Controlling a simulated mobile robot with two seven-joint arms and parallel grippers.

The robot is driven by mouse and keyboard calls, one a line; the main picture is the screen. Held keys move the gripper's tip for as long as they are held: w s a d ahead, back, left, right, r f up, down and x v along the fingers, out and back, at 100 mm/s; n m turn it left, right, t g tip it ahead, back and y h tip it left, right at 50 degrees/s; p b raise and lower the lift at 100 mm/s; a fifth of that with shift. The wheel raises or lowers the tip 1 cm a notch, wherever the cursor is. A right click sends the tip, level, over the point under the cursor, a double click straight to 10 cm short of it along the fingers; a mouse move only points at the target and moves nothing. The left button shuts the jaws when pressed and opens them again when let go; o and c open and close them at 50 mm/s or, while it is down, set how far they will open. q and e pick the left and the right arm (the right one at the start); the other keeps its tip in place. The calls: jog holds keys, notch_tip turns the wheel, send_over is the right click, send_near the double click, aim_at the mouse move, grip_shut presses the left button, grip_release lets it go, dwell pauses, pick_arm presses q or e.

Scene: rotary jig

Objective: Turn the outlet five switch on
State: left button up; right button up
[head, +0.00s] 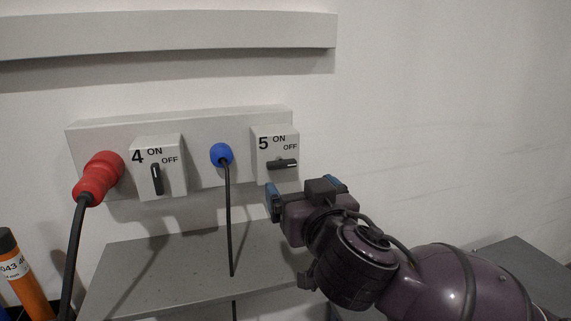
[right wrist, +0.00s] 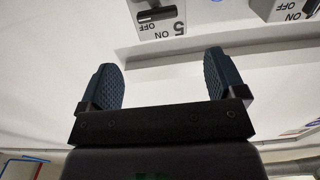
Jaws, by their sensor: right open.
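The outlet five switch box (head: 268,145) is a light grey box on the wall panel, marked 5, ON and OFF. Its black knob (head: 282,163) lies horizontal, with its right end below the OFF mark. The box also shows upside down at the top of the right wrist view (right wrist: 160,30), with the knob (right wrist: 160,13) above the open fingers. My right gripper (head: 273,201) is just below the box in the head view, apart from the knob. In the right wrist view its two blue fingers (right wrist: 165,80) are wide apart with nothing between them. My left gripper is not in view.
Outlet four's switch box (head: 157,190) has its black knob near vertical. A red plug (head: 98,178) and a blue plug (head: 221,154) with hanging cables sit on the panel (head: 200,124). A grey shelf (head: 180,262) lies below. An orange cylinder (head: 26,285) stands lower left.

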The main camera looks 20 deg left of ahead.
aim_at(283, 164)
jog(key=p+x, duration=0.2)
jog(key=x, duration=0.8)
jog(key=shift+w+a, duration=0.1)
jog(key=shift+w, duration=0.3)
jog(key=c, duration=0.9)
